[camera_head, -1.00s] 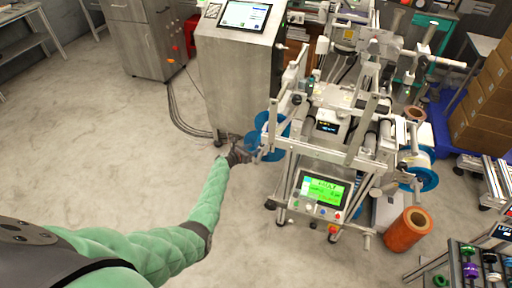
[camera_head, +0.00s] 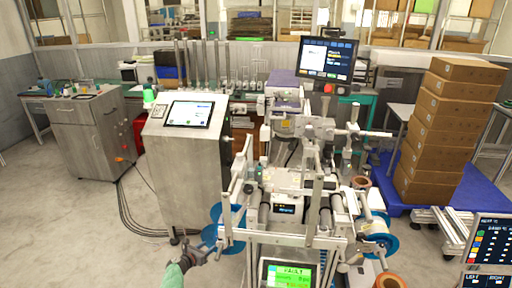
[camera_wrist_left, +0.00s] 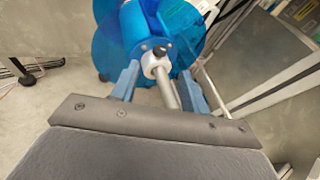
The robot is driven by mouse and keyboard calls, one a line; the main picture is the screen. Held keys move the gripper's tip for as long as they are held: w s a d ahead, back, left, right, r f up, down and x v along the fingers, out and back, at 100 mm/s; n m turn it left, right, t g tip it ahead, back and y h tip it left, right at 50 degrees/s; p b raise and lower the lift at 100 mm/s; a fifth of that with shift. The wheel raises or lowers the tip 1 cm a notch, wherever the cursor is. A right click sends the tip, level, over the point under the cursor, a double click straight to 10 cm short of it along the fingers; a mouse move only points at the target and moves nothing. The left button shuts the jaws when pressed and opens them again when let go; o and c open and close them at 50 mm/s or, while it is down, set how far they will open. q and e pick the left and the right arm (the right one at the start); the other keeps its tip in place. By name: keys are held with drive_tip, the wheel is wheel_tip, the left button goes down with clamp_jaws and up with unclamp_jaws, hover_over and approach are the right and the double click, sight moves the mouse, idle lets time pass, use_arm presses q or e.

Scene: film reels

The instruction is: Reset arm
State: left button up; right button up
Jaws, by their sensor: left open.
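My left gripper (camera_head: 203,252) is low in the head view, close to the left side of the film machine (camera_head: 290,207). In the left wrist view its two blue-grey fingers (camera_wrist_left: 157,85) stand apart. A grey shaft with a white collar and dark knob (camera_wrist_left: 160,62) lies between them in the picture; I cannot tell whether they touch it. A blue reel (camera_wrist_left: 175,25) is just beyond the fingers. It also shows in the head view (camera_head: 228,214). My right gripper is not in view.
A steel cabinet with a screen (camera_head: 185,165) stands left of the machine. Another blue reel (camera_head: 382,245) is on the machine's right side. Stacked cardboard boxes (camera_head: 445,130) stand on a blue pallet (camera_head: 400,208) at right. The floor at left (camera_head: 60,220) is clear.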

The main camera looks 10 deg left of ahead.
use_arm(q)
drive_tip(key=s+d+f+m+g+y, duration=0.2)
drive_tip(key=s+d+f+m+g, duration=0.2)
drive_tip(key=s, duration=1.6)
drive_tip(key=s+d+f+m+g+y, duration=0.1)
drive_tip(key=s+d+f+m+g, duration=0.3)
drive_tip(key=s+f+m, duration=0.6)
drive_tip(key=s+d+f+m+g+y, duration=0.2)
drive_tip(key=s+d+f+m, duration=0.3)
drive_tip(key=s+m, duration=1.5)
drive_tip(key=s+f+g, duration=0.1)
drive_tip(key=s+f, duration=0.1)
drive_tip(key=s, duration=0.8)
drive_tip(key=shift+s+d+f+g+y, duration=0.25)
drive_tip(key=shift+d+g+y, duration=0.05)
drive_tip(key=shift+d+g, duration=0.1)
